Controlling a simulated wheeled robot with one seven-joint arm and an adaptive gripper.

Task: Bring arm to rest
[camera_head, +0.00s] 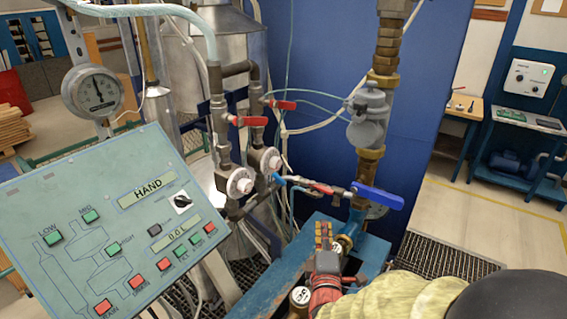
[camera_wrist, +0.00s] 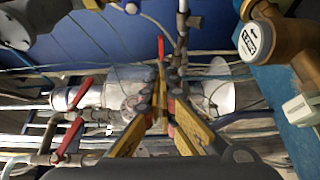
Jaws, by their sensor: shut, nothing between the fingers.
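My gripper (camera_wrist: 163,95) shows in the wrist view with its yellow fingers brought together at the tips, shut and empty. Behind the fingertips, apart in depth by an amount I cannot tell, are grey pipes and valves with red levers (camera_wrist: 81,92). In the head view my arm enters at the lower right, with a yellowish covering and a dark rounded part. It reaches in beside the blue bench frame (camera_head: 262,288). The fingers are hard to make out there among the red and brass parts.
A control panel (camera_head: 108,225) reading HAND stands at the left, below a round gauge (camera_head: 92,91). A vertical pipe with a blue-handled valve (camera_head: 378,197) stands close to my arm. In the wrist view a brass water meter (camera_wrist: 257,38) sits at upper right. Open floor (camera_head: 455,215) lies right.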

